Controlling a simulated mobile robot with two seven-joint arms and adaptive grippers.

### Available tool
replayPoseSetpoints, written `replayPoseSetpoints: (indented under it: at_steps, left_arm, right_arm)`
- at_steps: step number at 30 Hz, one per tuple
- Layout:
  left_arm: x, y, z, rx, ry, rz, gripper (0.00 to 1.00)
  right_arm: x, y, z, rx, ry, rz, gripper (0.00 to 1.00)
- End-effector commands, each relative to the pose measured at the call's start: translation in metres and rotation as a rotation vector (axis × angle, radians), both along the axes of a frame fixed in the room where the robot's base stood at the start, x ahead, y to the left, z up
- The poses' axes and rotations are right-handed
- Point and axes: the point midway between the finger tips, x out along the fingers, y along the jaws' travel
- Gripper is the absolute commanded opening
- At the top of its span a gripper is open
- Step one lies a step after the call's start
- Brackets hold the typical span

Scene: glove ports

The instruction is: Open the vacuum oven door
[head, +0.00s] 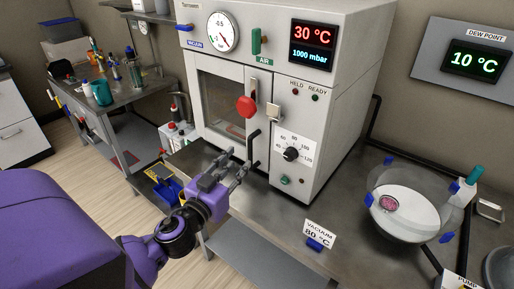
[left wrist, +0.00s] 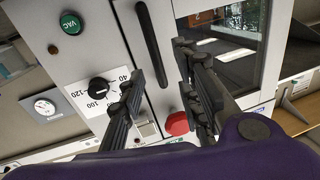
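The vacuum oven (head: 285,75) stands on a steel bench, and its windowed door (head: 222,108) is closed. A black vertical bar handle (head: 252,150) is at the door's lower right edge; it also shows in the left wrist view (left wrist: 149,40). A red knob (head: 247,106) sits above the handle, by the window. My left gripper (head: 237,168) is in front of the lower door, just left of the handle. Its fingers (left wrist: 158,60) are apart, with the handle between or beyond them; contact cannot be told. My right gripper is not in view.
A glass vessel (head: 408,205) with blue clips stands on the bench at right. A "VACUUM 80 °C" card (head: 320,233) is at the front edge. The oven display (head: 312,44) reads 30 °C and 1000 mbar. A cluttered side table (head: 118,97) is at left.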

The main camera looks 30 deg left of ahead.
Motion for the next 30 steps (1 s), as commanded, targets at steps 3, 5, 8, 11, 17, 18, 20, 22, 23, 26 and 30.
replayPoseSetpoints:
  at_steps: [3,5,8,11,17,18,20,22,23,26,30]
  left_arm:
    - [0.004,0.0,0.0,-0.046,-0.004,-0.001,0.31]
    - [0.011,0.0,0.001,-0.05,-0.007,-0.002,0.31]
    - [0.026,0.002,0.002,-0.047,-0.008,-0.002,0.31]
    - [0.043,0.005,0.002,-0.048,-0.007,-0.001,0.31]
    - [0.069,0.007,0.0,-0.048,-0.006,-0.001,0.31]
    - [0.072,0.008,0.0,-0.049,-0.005,0.0,0.31]
    - [0.075,0.008,-0.001,-0.049,-0.004,0.0,0.31]
    - [0.077,0.009,-0.001,-0.048,-0.004,0.0,0.31]
    - [0.077,0.009,-0.001,-0.049,-0.003,0.0,0.31]
    - [0.077,0.009,-0.002,-0.049,-0.002,0.001,0.31]
    - [0.077,0.009,-0.002,-0.049,-0.002,0.0,0.26]
  right_arm:
    - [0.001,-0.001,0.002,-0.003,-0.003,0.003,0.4]
    - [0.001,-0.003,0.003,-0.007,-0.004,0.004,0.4]
    - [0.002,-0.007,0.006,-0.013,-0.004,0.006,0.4]
    - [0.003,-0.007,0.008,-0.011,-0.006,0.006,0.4]
    - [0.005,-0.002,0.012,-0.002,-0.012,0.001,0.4]
    - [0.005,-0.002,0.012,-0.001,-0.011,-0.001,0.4]
    - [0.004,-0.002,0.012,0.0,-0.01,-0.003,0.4]
    - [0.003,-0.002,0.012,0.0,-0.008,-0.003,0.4]
    - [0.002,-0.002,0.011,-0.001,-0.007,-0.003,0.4]
    - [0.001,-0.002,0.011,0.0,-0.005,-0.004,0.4]
    - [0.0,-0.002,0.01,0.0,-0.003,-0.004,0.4]
